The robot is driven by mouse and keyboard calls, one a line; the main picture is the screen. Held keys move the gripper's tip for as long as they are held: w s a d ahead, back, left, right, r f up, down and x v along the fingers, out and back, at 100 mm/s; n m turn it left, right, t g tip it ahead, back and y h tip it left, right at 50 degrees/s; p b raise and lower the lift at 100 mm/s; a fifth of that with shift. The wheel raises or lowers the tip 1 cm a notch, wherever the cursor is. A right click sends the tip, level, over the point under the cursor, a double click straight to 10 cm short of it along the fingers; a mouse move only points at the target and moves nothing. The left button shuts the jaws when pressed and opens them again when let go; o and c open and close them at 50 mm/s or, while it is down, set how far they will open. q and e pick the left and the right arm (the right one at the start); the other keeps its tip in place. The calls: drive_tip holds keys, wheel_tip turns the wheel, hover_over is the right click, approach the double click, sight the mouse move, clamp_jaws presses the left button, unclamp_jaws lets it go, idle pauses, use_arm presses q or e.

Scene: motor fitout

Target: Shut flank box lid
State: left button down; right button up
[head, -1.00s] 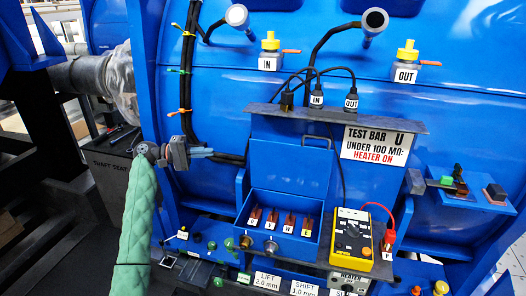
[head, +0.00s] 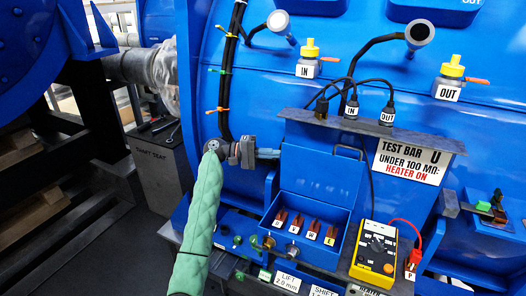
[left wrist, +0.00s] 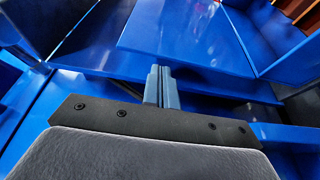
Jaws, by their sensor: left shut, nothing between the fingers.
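The flank box (head: 299,250) is a blue open box on the motor's flank, with several labelled copper-brown terminals (head: 296,223) inside. Its blue lid (head: 318,177) stands raised at the back, with a handle near its top edge. My left gripper (head: 276,153) is shut and empty, just left of the raised lid near its upper left edge. I cannot tell from the head view whether it touches the lid. In the left wrist view the closed fingers (left wrist: 161,88) point at blue panels, with a broad blue panel (left wrist: 185,35) just beyond them. My right gripper is not in view.
A yellow meter (head: 375,253) with a red lead stands right of the box. Black cables (head: 231,70) run down the motor at left. A grey cabinet (head: 160,165) stands further left.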

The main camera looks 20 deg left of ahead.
use_arm(q)
drive_tip(key=shift+x, duration=0.8)
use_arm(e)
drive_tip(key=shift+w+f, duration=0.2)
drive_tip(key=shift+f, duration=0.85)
use_arm(q)
drive_tip(key=shift+s, duration=0.1)
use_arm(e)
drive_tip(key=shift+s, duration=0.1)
